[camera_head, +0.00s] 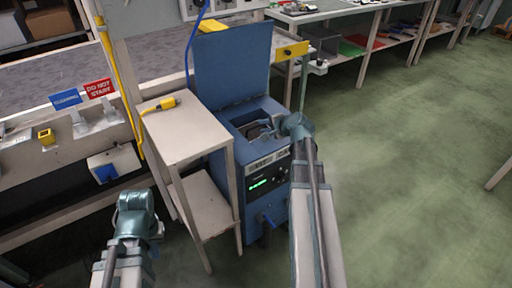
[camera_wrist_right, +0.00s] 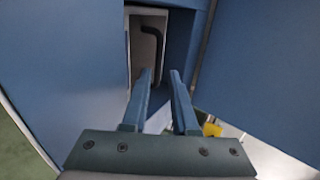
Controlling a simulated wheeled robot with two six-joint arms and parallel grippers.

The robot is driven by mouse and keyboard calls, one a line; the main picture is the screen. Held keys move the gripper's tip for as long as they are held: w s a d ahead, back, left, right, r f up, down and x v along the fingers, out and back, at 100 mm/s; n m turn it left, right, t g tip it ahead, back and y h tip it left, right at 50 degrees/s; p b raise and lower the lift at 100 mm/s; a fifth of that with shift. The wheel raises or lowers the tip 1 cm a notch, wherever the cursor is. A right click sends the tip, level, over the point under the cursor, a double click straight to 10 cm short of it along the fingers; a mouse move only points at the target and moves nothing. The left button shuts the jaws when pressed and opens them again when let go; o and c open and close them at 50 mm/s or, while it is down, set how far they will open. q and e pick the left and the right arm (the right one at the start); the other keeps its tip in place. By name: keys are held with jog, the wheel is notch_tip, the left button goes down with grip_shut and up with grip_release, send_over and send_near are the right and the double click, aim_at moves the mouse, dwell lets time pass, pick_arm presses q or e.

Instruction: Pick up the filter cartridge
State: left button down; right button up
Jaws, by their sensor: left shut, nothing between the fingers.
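I cannot pick out the filter cartridge with certainty. A dark bent handle-like part (camera_wrist_right: 151,40) shows inside a pale recess of the blue machine in the right wrist view; whether it belongs to the cartridge I cannot tell. The blue machine (camera_head: 225,185) stands with its lid (camera_head: 232,62) raised and its top opening uncovered. My right gripper (camera_head: 264,128) is at that opening. In the right wrist view its two blue fingers (camera_wrist_right: 160,78) are apart with nothing between them, short of the recess. My left gripper (camera_head: 138,208) is shut and empty, low at the left, away from the machine.
A small beige stand (camera_head: 185,138) with a yellow tool (camera_head: 160,104) on it adjoins the machine's left side. A conveyor (camera_head: 65,88) with blue and red signs lies at the left. A long shelf bench runs along the back right. The green floor at right is clear.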

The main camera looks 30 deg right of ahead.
aim_at(256, 127)
jog(key=b+x, duration=0.3)
jog(key=x, duration=0.2)
jog(key=shift+a+f, duration=0.2)
jog(key=shift+s+r, duration=0.1)
jog(key=shift+r, duration=0.05)
grip_shut()
dwell(1.0)
